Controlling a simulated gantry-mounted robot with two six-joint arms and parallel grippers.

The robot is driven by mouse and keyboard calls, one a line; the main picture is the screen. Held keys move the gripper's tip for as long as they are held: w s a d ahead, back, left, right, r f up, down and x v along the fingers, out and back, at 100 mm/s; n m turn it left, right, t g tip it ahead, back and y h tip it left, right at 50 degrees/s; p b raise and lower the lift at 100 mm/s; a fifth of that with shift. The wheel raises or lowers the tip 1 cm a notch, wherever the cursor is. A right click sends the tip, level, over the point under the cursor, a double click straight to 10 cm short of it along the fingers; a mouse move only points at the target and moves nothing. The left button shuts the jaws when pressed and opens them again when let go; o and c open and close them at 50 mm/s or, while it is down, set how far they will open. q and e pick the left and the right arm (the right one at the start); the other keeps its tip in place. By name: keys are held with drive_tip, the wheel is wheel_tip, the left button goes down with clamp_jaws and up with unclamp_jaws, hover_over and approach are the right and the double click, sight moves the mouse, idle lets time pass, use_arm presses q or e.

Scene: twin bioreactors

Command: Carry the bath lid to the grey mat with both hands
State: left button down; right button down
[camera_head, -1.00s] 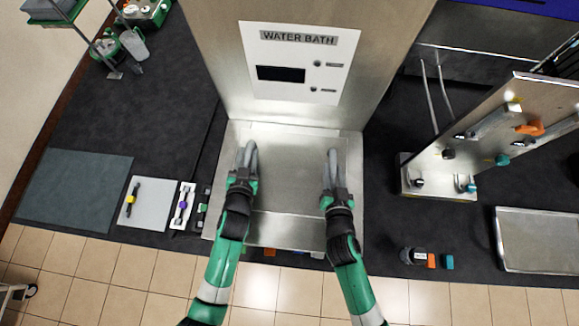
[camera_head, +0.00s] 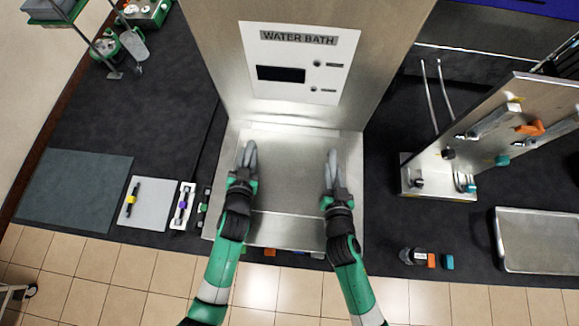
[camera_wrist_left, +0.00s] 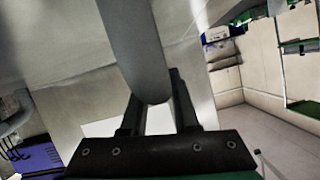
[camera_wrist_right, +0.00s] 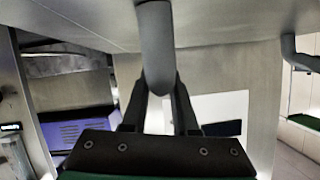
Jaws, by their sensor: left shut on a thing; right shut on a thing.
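The bath lid (camera_head: 292,180) is a flat metallic plate at the foot of the water bath panel, with a grey bar handle near each side. My left gripper (camera_head: 245,175) is shut on the left handle (camera_wrist_left: 138,50). My right gripper (camera_head: 335,182) is shut on the right handle (camera_wrist_right: 156,45). The lid looks level; I cannot tell how far it is above the bath. The slate-grey mat (camera_head: 75,190) lies flat and bare at the far left of the dark bench.
The tall water bath panel (camera_head: 297,62) stands right behind the lid. Between bath and mat lie a pale pad (camera_head: 148,217) with a black-and-yellow tool and a small white tray (camera_head: 176,222). A metal valve panel (camera_head: 490,140) and a shallow tray (camera_head: 540,240) are at the right.

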use_arm(q)
drive_tip(key=shift+r, duration=0.15)
use_arm(e)
drive_tip(key=shift+r, duration=0.1)
idle(0.4)
